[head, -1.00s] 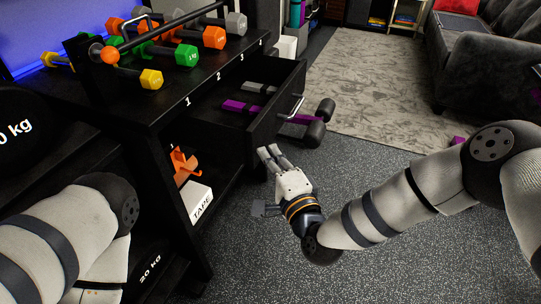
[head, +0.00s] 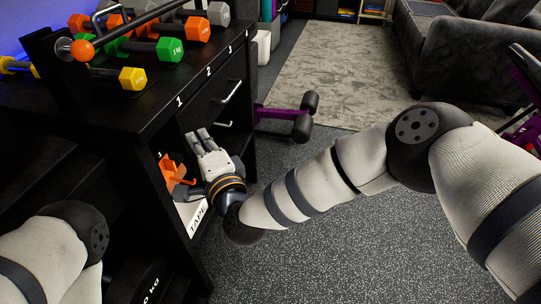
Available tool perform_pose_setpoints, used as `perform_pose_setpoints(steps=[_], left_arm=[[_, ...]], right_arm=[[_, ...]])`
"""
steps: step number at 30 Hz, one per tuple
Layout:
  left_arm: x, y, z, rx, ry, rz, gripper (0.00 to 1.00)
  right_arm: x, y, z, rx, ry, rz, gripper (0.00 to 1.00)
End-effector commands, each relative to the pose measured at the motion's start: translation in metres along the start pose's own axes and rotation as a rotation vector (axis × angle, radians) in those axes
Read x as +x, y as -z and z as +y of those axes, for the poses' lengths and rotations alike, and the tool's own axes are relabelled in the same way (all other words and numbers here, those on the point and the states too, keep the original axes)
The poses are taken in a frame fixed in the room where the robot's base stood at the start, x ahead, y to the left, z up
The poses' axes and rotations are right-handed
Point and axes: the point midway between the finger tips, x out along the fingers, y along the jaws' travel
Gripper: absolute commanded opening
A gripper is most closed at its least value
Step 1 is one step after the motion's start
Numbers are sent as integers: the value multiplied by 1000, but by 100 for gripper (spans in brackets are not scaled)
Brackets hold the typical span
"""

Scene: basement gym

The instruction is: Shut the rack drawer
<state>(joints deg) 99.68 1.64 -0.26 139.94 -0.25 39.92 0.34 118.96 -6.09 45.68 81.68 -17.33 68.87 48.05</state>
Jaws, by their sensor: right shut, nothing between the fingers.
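The black rack (head: 150,118) stands at left, its top marked 1, 2, 3. Its drawer front (head: 236,76), with a metal handle (head: 233,91), looks flush or nearly flush with the rack's face. The drawer's inside does not show, and a small gap cannot be ruled out. A second handle (head: 223,125) shows lower down. My right gripper (head: 198,139) is shut and empty, in front of the rack just below and left of the handles. It partly hides the lower front. My left gripper is out of view; only part of that arm shows.
An orange item (head: 176,174) and a white TAPE box (head: 196,218) sit on an open shelf. A purple-framed bench with black rollers (head: 303,125) stands beyond the rack.

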Motion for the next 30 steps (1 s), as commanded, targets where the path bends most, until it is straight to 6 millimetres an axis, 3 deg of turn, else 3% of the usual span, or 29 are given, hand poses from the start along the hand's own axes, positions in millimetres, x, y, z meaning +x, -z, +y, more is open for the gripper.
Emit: perform_pose_setpoints(steps=[6, 11, 30], left_arm=[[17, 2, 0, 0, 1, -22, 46], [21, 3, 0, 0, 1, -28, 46], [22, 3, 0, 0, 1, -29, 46]], right_arm=[[20, -27, 4, 3, -2, -2, 0], [28, -35, 2, 1, -1, -1, 0], [32, -39, -2, 0, 2, -3, 0]])
